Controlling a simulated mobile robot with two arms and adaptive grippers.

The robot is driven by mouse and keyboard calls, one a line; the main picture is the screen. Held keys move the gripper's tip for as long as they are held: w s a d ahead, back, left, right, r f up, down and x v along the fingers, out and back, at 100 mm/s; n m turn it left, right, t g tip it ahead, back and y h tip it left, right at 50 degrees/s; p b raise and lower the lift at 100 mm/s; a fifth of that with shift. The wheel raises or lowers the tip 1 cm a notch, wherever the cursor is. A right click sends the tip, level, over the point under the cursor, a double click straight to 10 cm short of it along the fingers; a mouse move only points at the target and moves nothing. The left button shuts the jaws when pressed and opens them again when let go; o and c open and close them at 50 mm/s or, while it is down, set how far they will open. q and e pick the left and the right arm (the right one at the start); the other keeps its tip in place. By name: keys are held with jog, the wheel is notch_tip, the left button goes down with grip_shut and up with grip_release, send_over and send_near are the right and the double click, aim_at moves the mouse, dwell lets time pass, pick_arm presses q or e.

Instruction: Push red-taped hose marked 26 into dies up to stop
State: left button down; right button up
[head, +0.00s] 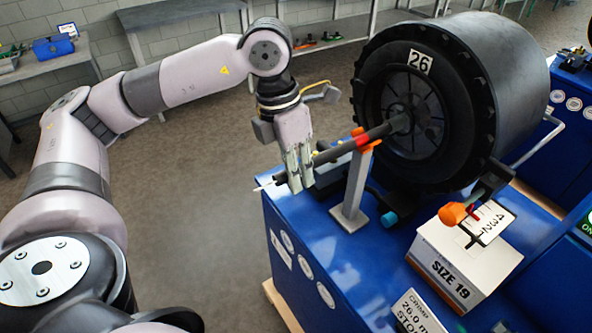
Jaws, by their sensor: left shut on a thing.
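A black hose (336,153) with a red tape band (363,140) runs from my left gripper to the centre of a big black crimper head (470,90) marked 26. Its right end meets the dies (411,108); how deep it sits I cannot tell. My left gripper (296,182) is shut on the hose near its left end, where a thin pale tip sticks out to the left. The hose passes over an orange-topped support post (353,190), and the tape is just above this post. My right gripper is not in view.
A second blue machine stands at the right. Open grey floor (205,215) lies left of the bench.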

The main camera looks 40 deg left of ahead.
aim_at(333, 150)
pick_arm(q)
jog(key=shift+w+d+r+p, duration=0.1)
jog(key=shift+w+d, duration=0.4)
jog(key=shift+w, duration=0.75)
jog(key=shift+w+d+r+p, duration=0.1)
jog(key=shift+w+d, duration=0.4)
jog(key=shift+w, duration=0.75)
jog(key=shift+w+d+p, duration=0.1)
jog(key=shift+w+d, duration=0.4)
jog(key=shift+w, duration=0.75)
jog(key=shift+r, duration=0.25)
jog(key=shift+r+p, duration=0.45)
jog(key=shift+p, duration=0.2)
jog(key=c, duration=1.5)
grip_release()
jog(key=shift+f, duration=0.1)
jog(key=shift+o, duration=0.4)
jog(key=o, duration=1.2)
jog(key=shift+c, duration=0.2)
